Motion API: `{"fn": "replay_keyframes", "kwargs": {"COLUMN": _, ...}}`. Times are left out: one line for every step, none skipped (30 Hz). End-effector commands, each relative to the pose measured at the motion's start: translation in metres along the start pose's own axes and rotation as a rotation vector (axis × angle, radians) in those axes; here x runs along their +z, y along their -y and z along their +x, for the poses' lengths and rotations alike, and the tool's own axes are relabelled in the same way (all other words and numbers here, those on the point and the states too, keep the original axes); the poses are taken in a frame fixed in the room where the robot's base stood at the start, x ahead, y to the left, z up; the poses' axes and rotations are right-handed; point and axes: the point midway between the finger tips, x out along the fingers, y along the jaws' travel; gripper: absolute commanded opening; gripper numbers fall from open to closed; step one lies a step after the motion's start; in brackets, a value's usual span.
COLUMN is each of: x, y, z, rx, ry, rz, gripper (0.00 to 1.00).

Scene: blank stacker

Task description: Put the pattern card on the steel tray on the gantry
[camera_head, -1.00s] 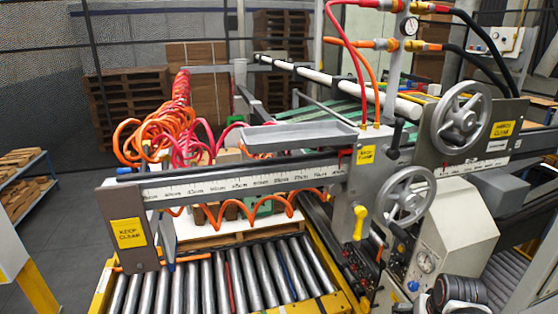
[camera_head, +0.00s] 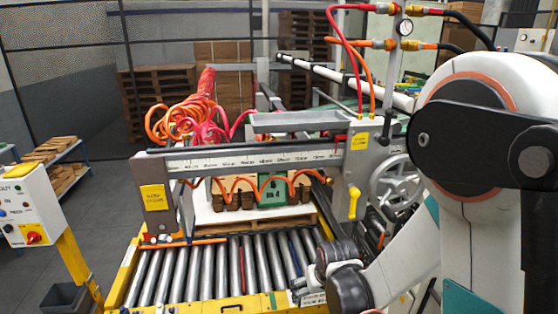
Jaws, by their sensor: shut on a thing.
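The steel tray (camera_head: 300,124) is a shallow grey tray on top of the gantry (camera_head: 240,160), near its right upright. No card shows on the part of it that I can see. My gripper (camera_head: 303,292) is low in front of the gantry, over the front right of the roller conveyor. It is well below the tray and nearer to me. It is shut on a small pale flat piece with dark marks, the pattern card (camera_head: 313,299). The card is mostly hidden by the dark gripper and wrist, and its tilt is hard to tell.
My white arm covers the right side. The roller conveyor (camera_head: 213,275) has a yellow frame. Red and orange coiled hoses (camera_head: 190,120) hang behind the gantry, left of the tray. A handwheel (camera_head: 396,185) and yellow lever (camera_head: 353,203) stand right. A control box (camera_head: 30,207) is left.

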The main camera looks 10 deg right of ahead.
Motion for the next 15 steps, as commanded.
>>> {"fn": "replay_keyframes", "kwargs": {"x": 0.0, "y": 0.0, "z": 0.0, "rx": 0.0, "ry": 0.0, "rz": 0.0, "gripper": 0.64}}
{"fn": "replay_keyframes", "kwargs": {"x": 0.0, "y": 0.0, "z": 0.002, "rx": 0.0, "ry": 0.0, "rz": 0.0, "gripper": 0.64}}
{"fn": "replay_keyframes", "kwargs": {"x": 0.0, "y": 0.0, "z": 0.004, "rx": 0.0, "ry": 0.0, "rz": 0.0, "gripper": 0.64}}
{"fn": "replay_keyframes", "kwargs": {"x": -0.001, "y": 0.0, "z": 0.004, "rx": 0.0, "ry": 0.0, "rz": 0.0, "gripper": 0.64}}
{"fn": "replay_keyframes", "kwargs": {"x": -0.001, "y": 0.0, "z": 0.005, "rx": 0.0, "ry": 0.0, "rz": 0.0, "gripper": 0.64}}
{"fn": "replay_keyframes", "kwargs": {"x": -0.001, "y": 0.0, "z": 0.006, "rx": 0.0, "ry": 0.0, "rz": 0.0, "gripper": 0.64}}
{"fn": "replay_keyframes", "kwargs": {"x": -0.001, "y": 0.0, "z": 0.007, "rx": 0.0, "ry": 0.0, "rz": 0.0, "gripper": 0.64}}
{"fn": "replay_keyframes", "kwargs": {"x": -0.002, "y": 0.0, "z": 0.008, "rx": 0.0, "ry": 0.0, "rz": 0.0, "gripper": 0.64}}
{"fn": "replay_keyframes", "kwargs": {"x": -0.002, "y": 0.0, "z": 0.009, "rx": 0.0, "ry": 0.0, "rz": 0.0, "gripper": 0.64}}
{"fn": "replay_keyframes", "kwargs": {"x": -0.002, "y": 0.0, "z": 0.01, "rx": 0.0, "ry": 0.0, "rz": 0.0, "gripper": 0.64}}
{"fn": "replay_keyframes", "kwargs": {"x": -0.003, "y": 0.0, "z": 0.011, "rx": 0.0, "ry": 0.0, "rz": 0.0, "gripper": 0.64}}
{"fn": "replay_keyframes", "kwargs": {"x": -0.004, "y": 0.0, "z": 0.012, "rx": 0.0, "ry": 0.0, "rz": 0.0, "gripper": 0.64}}
{"fn": "replay_keyframes", "kwargs": {"x": -0.004, "y": 0.0, "z": 0.012, "rx": 0.0, "ry": 0.0, "rz": 0.0, "gripper": 0.64}}
{"fn": "replay_keyframes", "kwargs": {"x": -0.005, "y": 0.0, "z": 0.012, "rx": 0.0, "ry": 0.0, "rz": 0.0, "gripper": 0.64}}
{"fn": "replay_keyframes", "kwargs": {"x": -0.009, "y": 0.0, "z": 0.01, "rx": 0.0, "ry": 0.0, "rz": 0.0, "gripper": 0.64}}
